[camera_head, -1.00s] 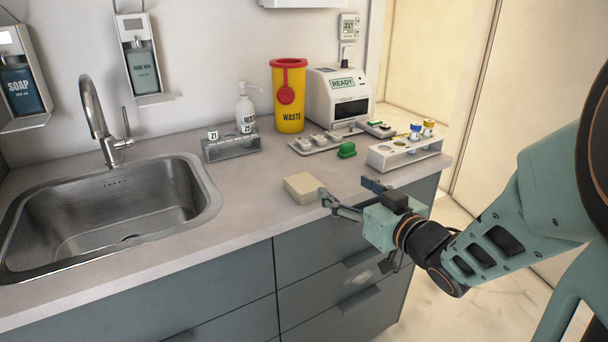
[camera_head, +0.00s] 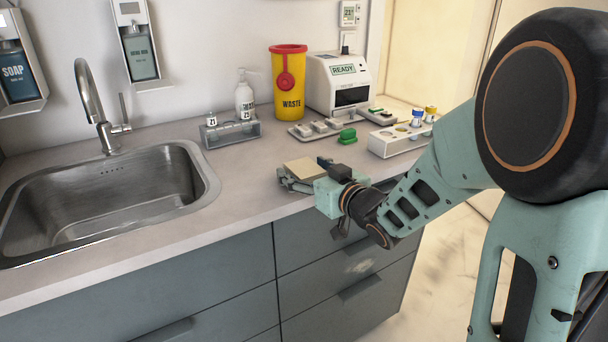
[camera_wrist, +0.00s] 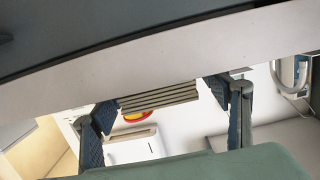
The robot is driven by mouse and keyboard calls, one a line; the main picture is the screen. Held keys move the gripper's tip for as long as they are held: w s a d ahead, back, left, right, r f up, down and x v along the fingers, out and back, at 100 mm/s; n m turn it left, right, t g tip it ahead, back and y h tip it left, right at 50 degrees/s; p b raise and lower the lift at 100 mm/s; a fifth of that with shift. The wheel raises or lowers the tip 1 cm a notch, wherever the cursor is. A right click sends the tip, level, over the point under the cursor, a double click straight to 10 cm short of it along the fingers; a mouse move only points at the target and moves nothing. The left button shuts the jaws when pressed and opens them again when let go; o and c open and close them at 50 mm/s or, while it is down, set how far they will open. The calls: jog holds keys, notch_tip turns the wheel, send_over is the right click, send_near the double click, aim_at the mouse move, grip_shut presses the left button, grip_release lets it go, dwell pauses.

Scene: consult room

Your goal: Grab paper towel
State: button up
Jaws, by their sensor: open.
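The paper towel is a small, square, beige folded stack (camera_head: 304,164) on the counter near its front edge, right of the sink. In the wrist view its layered edge (camera_wrist: 158,97) shows between the two fingers. My gripper (camera_head: 303,172) is open at counter height, with its fingers around the stack's near side. In the wrist view the gripper (camera_wrist: 161,100) has one finger on each side of the stack, with a gap visible at the right. Contact with the left finger cannot be told. The stack's lower near side is partly hidden by the gripper in the head view.
The sink (camera_head: 208,178) lies to the left. Behind the stack stand a clear rack (camera_head: 232,136), a pump bottle (camera_head: 245,103), a yellow waste bin (camera_head: 288,95), a white analyzer (camera_head: 318,85), a green block (camera_head: 347,135) and a vial holder (camera_head: 393,143). Drawers (camera_head: 325,265) are below.

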jog(key=shift+c, duration=0.2)
jog(key=c, duration=0.9)
jog(key=shift+c, duration=0.2)
